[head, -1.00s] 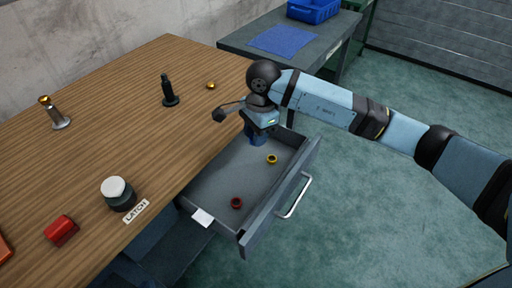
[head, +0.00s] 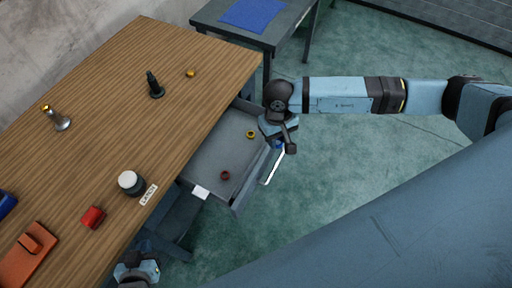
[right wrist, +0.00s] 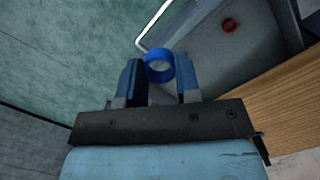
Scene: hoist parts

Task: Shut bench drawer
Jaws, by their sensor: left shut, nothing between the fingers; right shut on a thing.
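The bench drawer (head: 212,168) stands open from the wooden bench, with its bar handle (head: 273,168) on the outer front. The handle and drawer also show at the top of the right wrist view (right wrist: 150,28). My right gripper (head: 279,146) is above the far end of the drawer front, near the handle. It is shut on a blue ring (right wrist: 159,67), which shows between its fingers in the right wrist view. My left gripper (head: 138,270) is low at the bottom edge of the head view, beside the bench, shut and empty; its fingertips are hard to make out.
A yellow ring (head: 251,135) and a red ring (head: 225,176) lie inside the drawer. A white-topped knob (head: 131,182), a label reading LATCH (head: 149,194) and a red block (head: 93,217) are on the bench top (head: 130,100). The floor right of the drawer is clear.

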